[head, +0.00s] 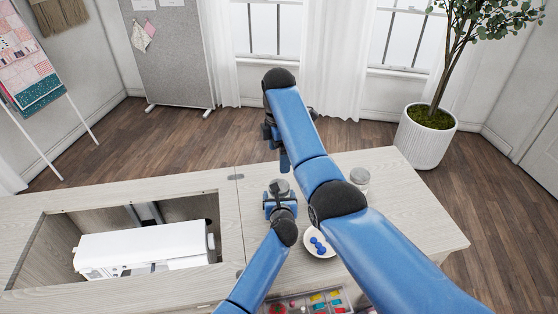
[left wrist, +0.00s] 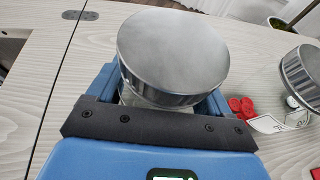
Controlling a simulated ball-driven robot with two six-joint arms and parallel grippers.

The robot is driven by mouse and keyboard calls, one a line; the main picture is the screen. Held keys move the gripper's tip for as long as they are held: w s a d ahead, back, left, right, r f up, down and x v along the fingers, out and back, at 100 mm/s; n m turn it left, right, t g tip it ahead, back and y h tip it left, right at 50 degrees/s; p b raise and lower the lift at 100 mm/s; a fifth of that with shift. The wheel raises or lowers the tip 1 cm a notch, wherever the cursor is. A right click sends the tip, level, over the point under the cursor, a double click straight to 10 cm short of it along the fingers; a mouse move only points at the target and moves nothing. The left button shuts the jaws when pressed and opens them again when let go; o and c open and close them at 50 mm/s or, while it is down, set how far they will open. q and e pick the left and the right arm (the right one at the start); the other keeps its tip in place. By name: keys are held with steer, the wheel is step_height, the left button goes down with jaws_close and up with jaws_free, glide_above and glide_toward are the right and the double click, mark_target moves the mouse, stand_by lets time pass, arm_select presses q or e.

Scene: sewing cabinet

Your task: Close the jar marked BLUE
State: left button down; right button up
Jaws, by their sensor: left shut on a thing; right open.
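A jar with a broad silver lid (left wrist: 173,50) stands between the fingers of my left gripper (left wrist: 155,115). A little clear glass shows under the lid, which covers the jar top; I cannot tell whether it is tight. In the head view the lid (head: 279,187) shows at my left gripper (head: 280,204), shut on the jar. No label shows on this jar. My right gripper (head: 284,160) is open and empty, just beyond the jar and partly hidden by my right arm.
A second silver-lidded jar (head: 359,179) stands to the right on the table (head: 415,220). A white dish (head: 312,251) holds blue buttons. Red buttons (left wrist: 240,106) lie near a white tag. A tray of coloured things (head: 315,303) is at the front. A white machine (head: 140,246) sits in the cabinet opening.

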steer(key=shift+r, duration=0.3)
arm_select(q)
jaws_free()
steer(key=shift+s, duration=0.15)
steer(key=p+v, duration=0.1)
steer(key=v, duration=0.7)
steer(key=shift+s+r+p, duration=0.15)
steer(key=shift+s+p, duration=0.15)
steer(key=shift+p, duration=0.05)
steer(key=shift+v, duration=0.95)
arm_select(e)
steer(key=shift+r, duration=0.9)
